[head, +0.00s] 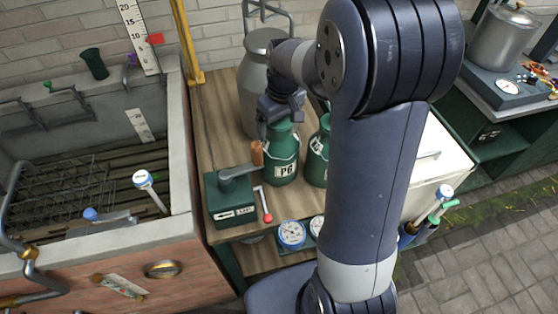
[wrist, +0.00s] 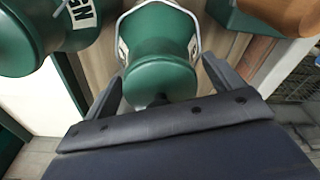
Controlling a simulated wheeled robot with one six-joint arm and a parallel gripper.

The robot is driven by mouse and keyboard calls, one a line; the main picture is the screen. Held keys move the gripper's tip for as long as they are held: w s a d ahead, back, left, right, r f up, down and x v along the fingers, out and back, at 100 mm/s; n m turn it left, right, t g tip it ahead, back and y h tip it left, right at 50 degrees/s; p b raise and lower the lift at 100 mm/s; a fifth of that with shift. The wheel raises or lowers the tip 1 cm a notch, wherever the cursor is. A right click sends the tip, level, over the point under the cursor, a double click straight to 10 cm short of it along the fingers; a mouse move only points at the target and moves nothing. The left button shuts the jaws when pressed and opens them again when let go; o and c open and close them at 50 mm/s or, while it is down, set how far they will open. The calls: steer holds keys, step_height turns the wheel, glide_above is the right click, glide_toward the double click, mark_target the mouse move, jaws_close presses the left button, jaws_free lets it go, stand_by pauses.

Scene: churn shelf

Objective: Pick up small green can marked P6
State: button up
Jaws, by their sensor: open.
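The small green can marked P6 (head: 281,155) stands upright on the wooden shelf, its white label facing the head camera. My gripper (head: 281,108) is at the top of this can, pointing down and partly covering its neck. In the wrist view, the green can (wrist: 160,45) sits between and ahead of the two open fingers of my gripper (wrist: 162,72). Its thin wire handle curves around it, and its label shows only at the edges, unreadable. I cannot tell whether a finger touches the can.
A second green can (head: 319,155) stands close on the right, partly behind my arm; it also shows in the wrist view (wrist: 30,35). A green crank box (head: 230,198) with a wooden handle is at front left. A large grey churn (head: 258,75) stands behind. Round dials (head: 291,234) sit below.

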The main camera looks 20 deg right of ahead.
steer(key=shift+c, duration=0.2)
steer(key=shift+r, duration=0.1)
jaws_close()
stand_by(0.5)
